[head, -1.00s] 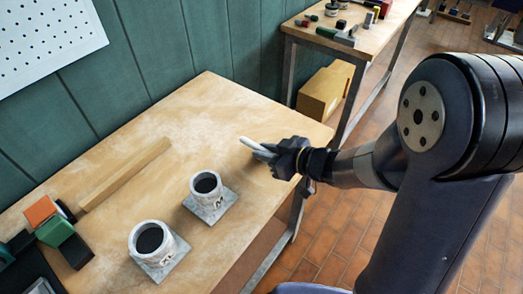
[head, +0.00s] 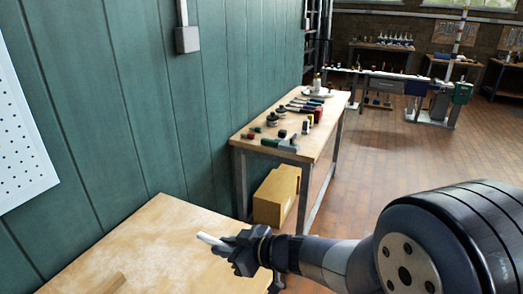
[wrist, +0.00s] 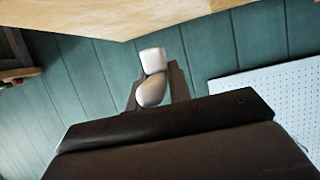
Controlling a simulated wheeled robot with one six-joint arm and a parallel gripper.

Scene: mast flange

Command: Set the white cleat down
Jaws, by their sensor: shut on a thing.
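The white cleat (head: 212,239) is held in my gripper (head: 228,243), which is shut on it. In the head view its pale end sticks out to the left of the dark fingers. In the wrist view the cleat (wrist: 152,78) shows as a rounded white piece between the two fingers (wrist: 152,88). My gripper is over or beside the right part of the near wooden workbench (head: 150,235). I cannot tell the exact height, but no contact between cleat and bench top shows.
A green panelled wall (head: 130,110) runs along the left. The near bench's visible middle is clear.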

